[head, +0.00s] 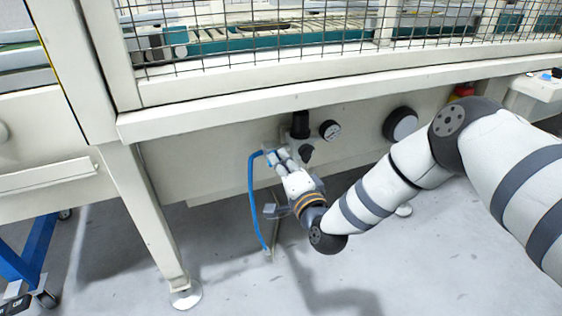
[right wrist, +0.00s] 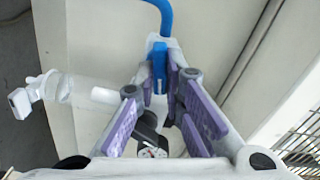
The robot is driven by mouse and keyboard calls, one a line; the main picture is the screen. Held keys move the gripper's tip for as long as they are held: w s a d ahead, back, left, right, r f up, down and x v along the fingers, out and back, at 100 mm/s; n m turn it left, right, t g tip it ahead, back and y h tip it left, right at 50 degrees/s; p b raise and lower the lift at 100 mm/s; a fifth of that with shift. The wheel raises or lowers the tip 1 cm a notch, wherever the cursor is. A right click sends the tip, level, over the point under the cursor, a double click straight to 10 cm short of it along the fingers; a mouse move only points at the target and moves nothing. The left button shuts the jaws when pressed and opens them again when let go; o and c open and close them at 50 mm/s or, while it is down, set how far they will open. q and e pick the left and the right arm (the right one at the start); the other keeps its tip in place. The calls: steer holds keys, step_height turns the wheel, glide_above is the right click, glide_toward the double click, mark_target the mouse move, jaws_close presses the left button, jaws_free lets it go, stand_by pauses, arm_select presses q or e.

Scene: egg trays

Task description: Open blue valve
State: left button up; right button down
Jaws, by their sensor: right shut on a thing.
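The blue valve handle (right wrist: 158,60) is between the fingertips of my right gripper (right wrist: 161,78) in the right wrist view. The gripper's purple-padded fingers are closed on it. In the head view my right gripper (head: 279,157) is at the machine's lower panel, beside the upper end of a blue hose (head: 251,195). The fingers and wrist hide most of the valve there. The hose also shows in the right wrist view (right wrist: 165,14), just beyond the handle. My left gripper is in neither view.
A black regulator (head: 300,125), a pressure gauge (head: 330,130) and a large round black-rimmed dial (head: 400,124) are on the panel close to the right gripper. The machine's ledge (head: 330,88) overhangs above. A white table leg (head: 150,220) stands to the left. Floor below is mostly open.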

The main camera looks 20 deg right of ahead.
steer(key=shift+m, duration=1.6)
steer(key=c, duration=1.7)
jaws_free()
steer(key=s, duration=1.2)
steer(key=shift+d, duration=0.2)
steer(key=shift+f, duration=0.1)
